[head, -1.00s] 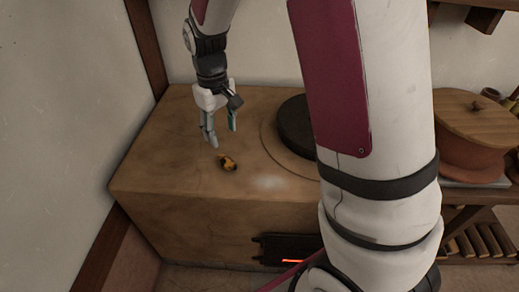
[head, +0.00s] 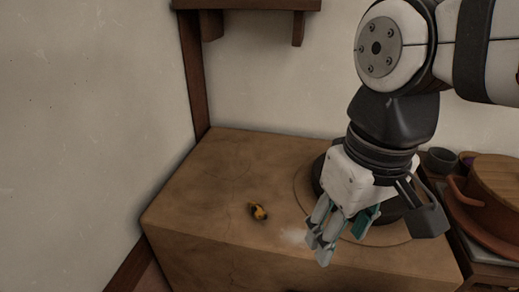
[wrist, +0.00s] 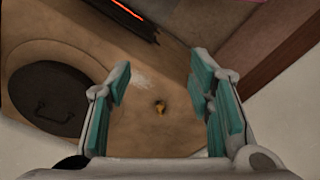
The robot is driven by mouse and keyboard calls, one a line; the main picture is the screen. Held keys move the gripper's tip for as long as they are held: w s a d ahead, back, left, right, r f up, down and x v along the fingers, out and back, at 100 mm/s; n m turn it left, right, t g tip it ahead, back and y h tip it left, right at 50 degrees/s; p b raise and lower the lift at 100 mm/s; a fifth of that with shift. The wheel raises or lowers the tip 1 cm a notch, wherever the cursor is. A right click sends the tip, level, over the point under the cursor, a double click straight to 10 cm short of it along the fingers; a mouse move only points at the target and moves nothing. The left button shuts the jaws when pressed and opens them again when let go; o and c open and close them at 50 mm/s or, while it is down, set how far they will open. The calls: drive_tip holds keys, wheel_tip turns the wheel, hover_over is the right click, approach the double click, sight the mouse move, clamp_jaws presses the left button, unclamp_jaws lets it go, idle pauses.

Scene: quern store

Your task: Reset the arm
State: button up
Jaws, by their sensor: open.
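My gripper (head: 338,232) is open and empty in the head view, above the front right part of the clay-coloured block (head: 215,190). In the wrist view my gripper (wrist: 160,100) shows its two teal-padded fingers spread wide with nothing between them. My arm comes in from the upper right of the head view, bent at a joint above the block.
A small yellow and dark object (head: 259,212) lies on the block, left of my gripper. A dark round lid (wrist: 50,98) with a handle sits on the block. A lidded brown pot (head: 490,205) stands at the right. A shelf (head: 250,4) hangs on the wall.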

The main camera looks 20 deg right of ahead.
drive_tip(key=shift+s+f, duration=0.2)
drive_tip(key=shift+s, duration=0.75)
drive_tip(key=shift+s+f, duration=0.15)
drive_tip(key=shift+s, duration=0.8)
